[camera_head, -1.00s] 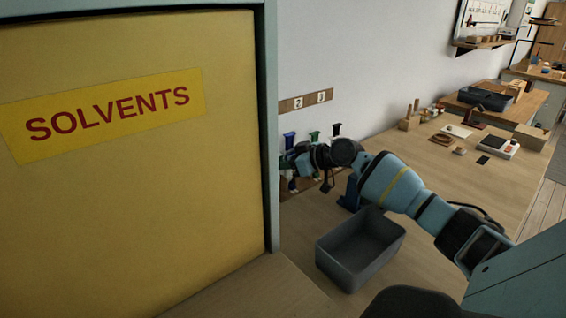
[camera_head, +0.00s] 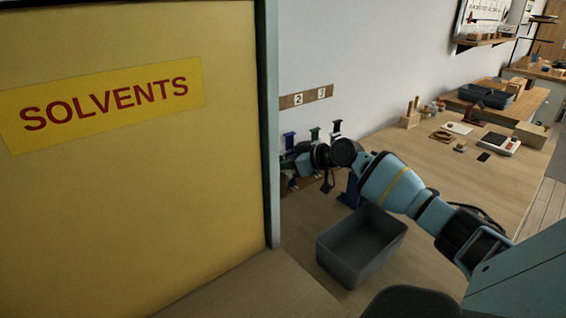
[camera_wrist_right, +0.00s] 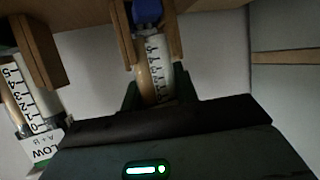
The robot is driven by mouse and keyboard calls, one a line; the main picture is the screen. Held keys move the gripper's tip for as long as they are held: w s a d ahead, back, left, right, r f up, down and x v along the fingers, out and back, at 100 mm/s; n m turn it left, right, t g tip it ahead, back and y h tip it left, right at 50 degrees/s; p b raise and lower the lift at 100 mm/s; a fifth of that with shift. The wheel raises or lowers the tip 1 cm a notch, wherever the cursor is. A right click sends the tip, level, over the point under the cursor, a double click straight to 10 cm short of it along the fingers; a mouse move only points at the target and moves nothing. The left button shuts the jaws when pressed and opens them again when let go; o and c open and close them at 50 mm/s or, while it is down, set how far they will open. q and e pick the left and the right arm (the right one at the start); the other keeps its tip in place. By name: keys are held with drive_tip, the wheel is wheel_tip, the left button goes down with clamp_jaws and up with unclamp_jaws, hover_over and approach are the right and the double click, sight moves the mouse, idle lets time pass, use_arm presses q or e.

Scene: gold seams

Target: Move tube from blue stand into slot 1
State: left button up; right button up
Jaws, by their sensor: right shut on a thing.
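In the right wrist view, my right gripper (camera_wrist_right: 158,92) is shut on a clear tube (camera_wrist_right: 155,68) with a black scale and a blue cap (camera_wrist_right: 147,12). The tube's upper part shows between two wooden prongs; I cannot tell if it rests in them. In the head view, my right gripper (camera_head: 297,163) is at the wall rack, its fingers mostly hidden by the wrist and other tubes. The blue stand (camera_head: 350,190) is on the table behind my arm, partly covered. The number strip (camera_head: 306,97) shows 2 and 3; slot 1 is hidden by the yellow cabinet's edge.
Another scaled tube (camera_wrist_right: 22,95) with a label is at the left in the wrist view. Capped tubes (camera_head: 314,134) stand at the rack. The yellow SOLVENTS cabinet (camera_head: 130,200) blocks the left. A grey bin (camera_head: 345,262) is in front of my arm.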

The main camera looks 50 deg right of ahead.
use_arm(q)
drive_tip(key=shift+s+f, duration=0.1)
drive_tip(key=shift+s, duration=0.2)
drive_tip(key=shift+s+f, duration=0.15)
use_arm(e)
drive_tip(key=shift+f, duration=0.2)
drive_tip(key=o, duration=0.7)
use_arm(q)
drive_tip(key=shift+w, duration=0.45)
use_arm(e)
drive_tip(key=o, duration=0.3)
use_arm(q)
drive_tip(key=shift+s+b, duration=0.1)
drive_tip(key=shift+b, duration=0.2)
use_arm(e)
drive_tip(key=shift+o, duration=0.2)
drive_tip(key=shift+f, duration=0.1)
